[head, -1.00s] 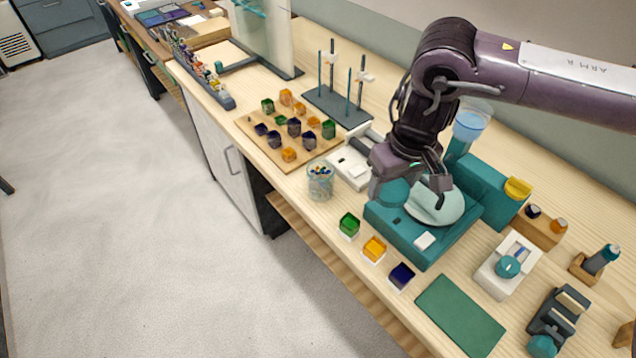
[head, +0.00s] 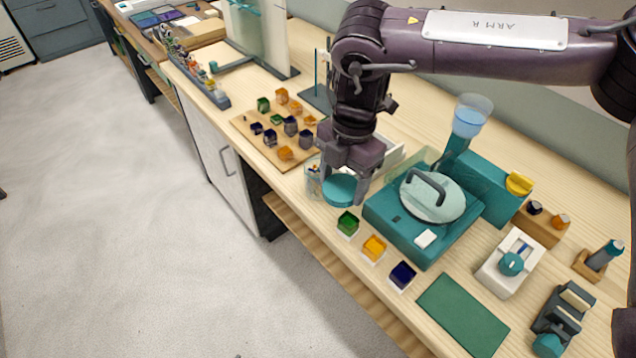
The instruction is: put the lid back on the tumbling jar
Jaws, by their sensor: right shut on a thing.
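My right gripper (head: 346,182) reaches down from above and is shut on a round teal lid (head: 341,191), held roughly level. The tumbling jar (head: 313,183) is a clear glass jar with small dark and coloured pieces inside, upright near the bench's front edge. The lid and fingers are just right of the jar in the picture and hide part of it. I cannot tell how high the lid is above the bench, or whether it touches the jar. My left gripper is not in view.
A teal machine with a pale round disc (head: 433,196) stands right of the lid. Small green (head: 347,222), orange (head: 374,248) and dark blue (head: 402,275) blocks line the front edge. A wooden board (head: 262,145) with several coloured pieces lies behind the jar. A green mat (head: 462,314) is clear.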

